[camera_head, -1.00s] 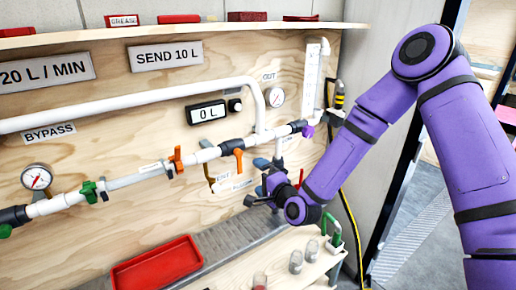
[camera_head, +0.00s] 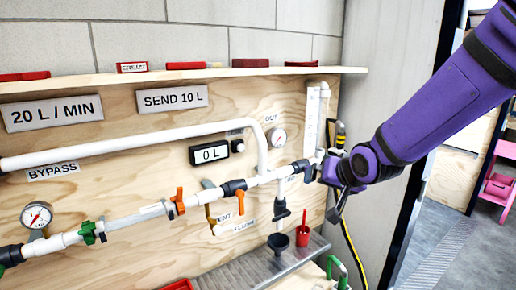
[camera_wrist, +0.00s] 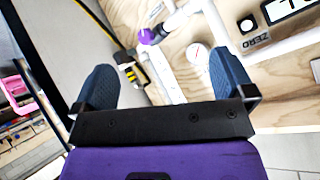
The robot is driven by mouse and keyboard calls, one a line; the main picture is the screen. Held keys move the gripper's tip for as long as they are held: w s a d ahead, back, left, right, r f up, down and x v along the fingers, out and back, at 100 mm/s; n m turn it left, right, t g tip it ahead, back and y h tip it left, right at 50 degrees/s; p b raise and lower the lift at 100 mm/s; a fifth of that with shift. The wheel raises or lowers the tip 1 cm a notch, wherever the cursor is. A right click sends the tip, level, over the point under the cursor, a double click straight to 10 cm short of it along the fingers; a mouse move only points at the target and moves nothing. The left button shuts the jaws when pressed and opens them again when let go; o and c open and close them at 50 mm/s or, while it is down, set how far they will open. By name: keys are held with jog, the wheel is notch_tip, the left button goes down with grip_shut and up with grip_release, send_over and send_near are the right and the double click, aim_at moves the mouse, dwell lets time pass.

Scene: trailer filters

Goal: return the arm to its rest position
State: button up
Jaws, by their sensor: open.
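My purple arm (camera_head: 432,110) comes in from the upper right in the head view. My gripper (camera_head: 330,180) is in front of the right end of the pipe run and hides part of it. In the wrist view my gripper (camera_wrist: 157,60) is open, its two dark fingers spread wide with nothing held between them. A purple valve handle (camera_wrist: 150,36) shows beyond the fingers, apart from them.
White pipe (camera_head: 125,222) with green and orange valve handles runs along the plywood panel.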

jog(key=s+d+r+g+h, duration=0.1)
jog(key=s+d+r, duration=0.2)
jog(key=s, duration=0.6)
jog(key=s+d+r+n+g+h, duration=0.1)
jog(key=s+d+r, duration=0.3)
jog(key=s, duration=0.5)
jog(key=s+d+r+g+h, duration=0.1)
jog(key=s+d+r+g, duration=0.1)
jog(key=s+d, duration=0.4)
jog(key=s+r, duration=0.1)
jog(key=s, duration=0.2)
jog(key=shift+s+r+n, duration=0.3)
jog(key=shift+r+n, duration=0.05)
jog(key=shift+n, duration=0.05)
